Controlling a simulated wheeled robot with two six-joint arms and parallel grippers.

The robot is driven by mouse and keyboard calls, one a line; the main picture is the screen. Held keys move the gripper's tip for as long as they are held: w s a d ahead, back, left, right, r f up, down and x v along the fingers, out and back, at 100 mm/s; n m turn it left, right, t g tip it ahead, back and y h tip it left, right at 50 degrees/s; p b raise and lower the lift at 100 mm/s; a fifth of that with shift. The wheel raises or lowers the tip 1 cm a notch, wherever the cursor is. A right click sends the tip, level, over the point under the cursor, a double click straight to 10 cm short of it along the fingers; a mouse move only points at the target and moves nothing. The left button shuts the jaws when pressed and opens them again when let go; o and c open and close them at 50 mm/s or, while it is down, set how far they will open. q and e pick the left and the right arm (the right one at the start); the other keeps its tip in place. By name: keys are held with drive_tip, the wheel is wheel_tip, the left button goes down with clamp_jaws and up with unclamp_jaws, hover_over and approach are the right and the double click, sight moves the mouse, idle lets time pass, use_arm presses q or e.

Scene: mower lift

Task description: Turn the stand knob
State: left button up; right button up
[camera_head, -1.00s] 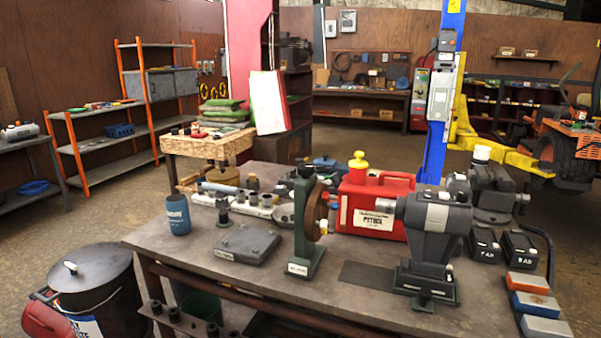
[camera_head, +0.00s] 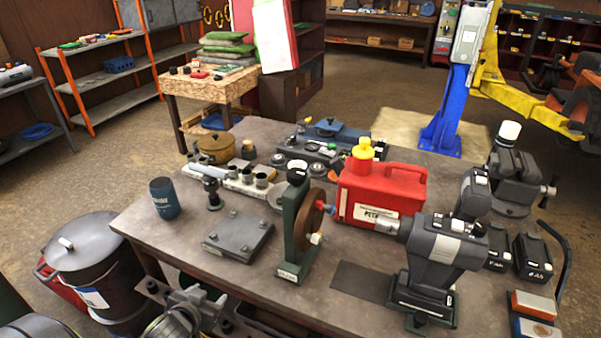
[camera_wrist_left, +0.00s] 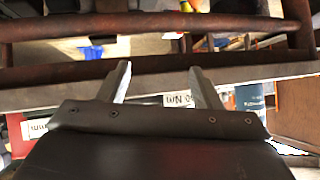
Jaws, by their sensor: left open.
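The green stand (camera_head: 297,235) stands upright on the bench, with a brown wheel (camera_head: 308,226) at its side. My left gripper (camera_head: 200,301) is low at the bottom left, in front of the bench's near edge, well away from the stand. In the left wrist view its two fingers (camera_wrist_left: 163,78) are apart with nothing between them. My right gripper does not show.
The bench (camera_head: 150,232) holds a blue cup (camera_head: 165,198), a flat grey plate (camera_head: 238,237), a red petrol can (camera_head: 380,196) and a grey vise-like machine (camera_head: 438,255). A dark lidded drum (camera_head: 90,257) stands at the left. Dark brown rails (camera_wrist_left: 150,27) cross the wrist view.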

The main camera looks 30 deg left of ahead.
use_arm(q)
drive_tip(key=w+d+r+m+t+h+p, duration=0.1)
drive_tip(key=w+r+t, duration=0.2)
drive_tip(key=r, duration=0.6)
drive_tip(key=w+d+r+m+t+h+p, duration=0.1)
drive_tip(key=w+d+r+t+h, duration=0.1)
drive_tip(key=r, duration=0.8)
drive_tip(key=m+t+h+p, duration=0.1)
drive_tip(key=m+t+h, duration=0.15)
drive_tip(key=h, duration=0.35)
approach(303, 170)
drive_tip(key=a+v, duration=0.1)
drive_tip(key=v, duration=0.6)
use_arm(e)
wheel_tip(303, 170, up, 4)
use_arm(q)
drive_tip(key=shift+m+g, duration=0.35)
drive_tip(key=b+x, duration=0.2)
drive_tip(key=x, duration=0.3)
drive_tip(key=b+x, duration=0.2)
drive_tip(key=x, duration=0.3)
drive_tip(key=r+b+x, duration=0.1)
drive_tip(key=b+x, duration=0.2)
drive_tip(key=x, duration=0.2)
drive_tip(key=shift+w+d, duration=0.25)
drive_tip(key=shift+x, duration=1)
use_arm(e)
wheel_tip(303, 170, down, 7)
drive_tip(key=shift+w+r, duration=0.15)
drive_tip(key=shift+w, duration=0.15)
